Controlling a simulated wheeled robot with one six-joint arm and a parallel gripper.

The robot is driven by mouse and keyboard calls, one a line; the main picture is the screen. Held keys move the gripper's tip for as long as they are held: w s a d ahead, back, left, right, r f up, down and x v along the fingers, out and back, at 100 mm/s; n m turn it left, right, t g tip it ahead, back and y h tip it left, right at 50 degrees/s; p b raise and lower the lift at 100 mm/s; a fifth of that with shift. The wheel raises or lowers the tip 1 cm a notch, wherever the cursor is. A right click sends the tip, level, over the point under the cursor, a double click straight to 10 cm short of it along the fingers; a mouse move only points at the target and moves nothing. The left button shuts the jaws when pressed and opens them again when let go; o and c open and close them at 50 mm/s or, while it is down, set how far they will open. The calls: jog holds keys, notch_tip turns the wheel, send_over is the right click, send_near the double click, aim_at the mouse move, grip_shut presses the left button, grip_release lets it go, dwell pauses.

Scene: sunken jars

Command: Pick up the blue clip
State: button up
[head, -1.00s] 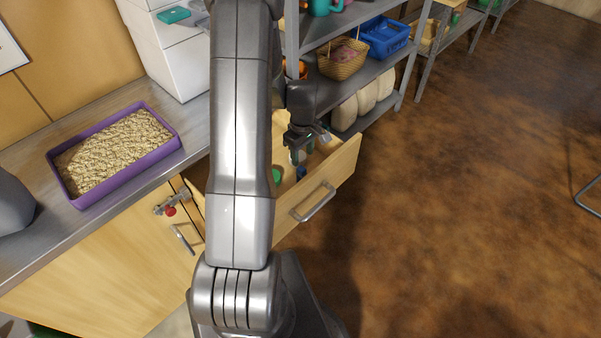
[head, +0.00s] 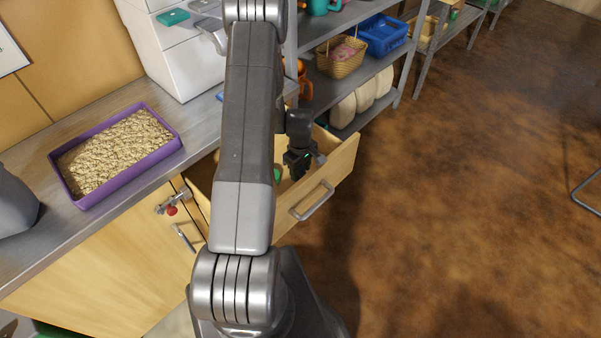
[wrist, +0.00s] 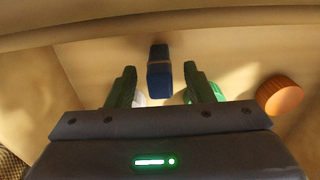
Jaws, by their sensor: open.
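The blue clip (wrist: 160,75) lies on the drawer floor in the wrist view, a dark blue block with a paler band. My gripper (wrist: 160,84) is open, with one green finger on each side and the clip showing between and just beyond the fingertips. I cannot tell how far above the clip the fingertips are. In the head view my gripper (head: 297,172) is down inside the open drawer (head: 325,185), and the clip is hidden there.
An orange ridged lid (wrist: 279,95) lies right of the fingers. Pale and green things show partly behind the fingers. The drawer walls surround my gripper. A purple tray (head: 112,178) of grain stands on the counter, and a shelf rack (head: 350,88) stands behind the drawer.

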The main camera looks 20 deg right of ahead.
jog(key=shift+f, duration=0.1)
grip_shut()
dwell(0.3)
notch_tip(320, 180, up, 9)
jog(key=shift+r+b, duration=0.1)
jog(key=shift+b, duration=0.65)
notch_tip(320, 180, up, 7)
jog(key=p, duration=0.3)
